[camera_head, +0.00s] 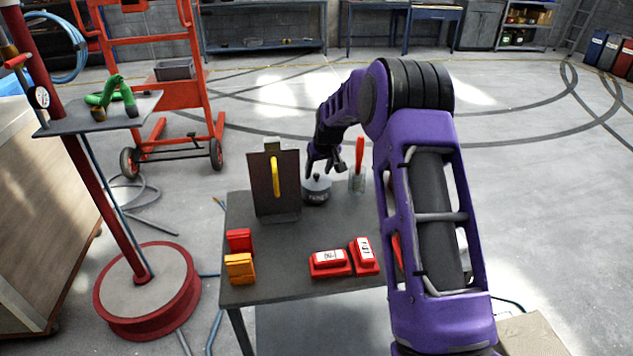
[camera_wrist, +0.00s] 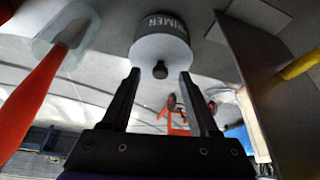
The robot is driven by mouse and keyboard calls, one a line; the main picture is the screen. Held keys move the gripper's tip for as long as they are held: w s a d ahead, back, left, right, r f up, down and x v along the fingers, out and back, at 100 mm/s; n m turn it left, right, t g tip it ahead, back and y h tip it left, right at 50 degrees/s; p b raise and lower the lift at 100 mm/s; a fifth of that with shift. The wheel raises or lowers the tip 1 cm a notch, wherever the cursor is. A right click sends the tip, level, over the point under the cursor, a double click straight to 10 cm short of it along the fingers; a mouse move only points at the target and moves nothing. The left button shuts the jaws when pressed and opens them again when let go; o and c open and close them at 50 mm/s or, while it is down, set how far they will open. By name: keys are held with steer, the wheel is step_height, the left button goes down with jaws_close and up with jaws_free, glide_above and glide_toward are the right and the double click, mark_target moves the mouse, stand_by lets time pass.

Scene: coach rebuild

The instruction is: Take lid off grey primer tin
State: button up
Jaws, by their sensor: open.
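The grey primer tin (camera_head: 317,196) stands on the dark table, with its lid (camera_head: 318,184) on and a small dark knob on top. In the wrist view the tin (camera_wrist: 158,24) shows part of its label, and the lid (camera_wrist: 160,48) faces me with its black knob (camera_wrist: 160,70). My gripper (camera_head: 325,170) is above the tin, pointing down. In the wrist view my gripper (camera_wrist: 159,76) is open, with the knob seen between its fingertips. I cannot tell how much height separates them.
A glass jar with a red-handled brush (camera_head: 360,152) stands close right of the tin. A dark upright panel with a yellow handle (camera_head: 275,178) stands close left. Red blocks (camera_head: 330,262) and an orange block (camera_head: 239,268) lie at the table's front.

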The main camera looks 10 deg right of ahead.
steer(key=shift+x, duration=0.8)
steer(key=shift+r, duration=0.1)
jaws_close()
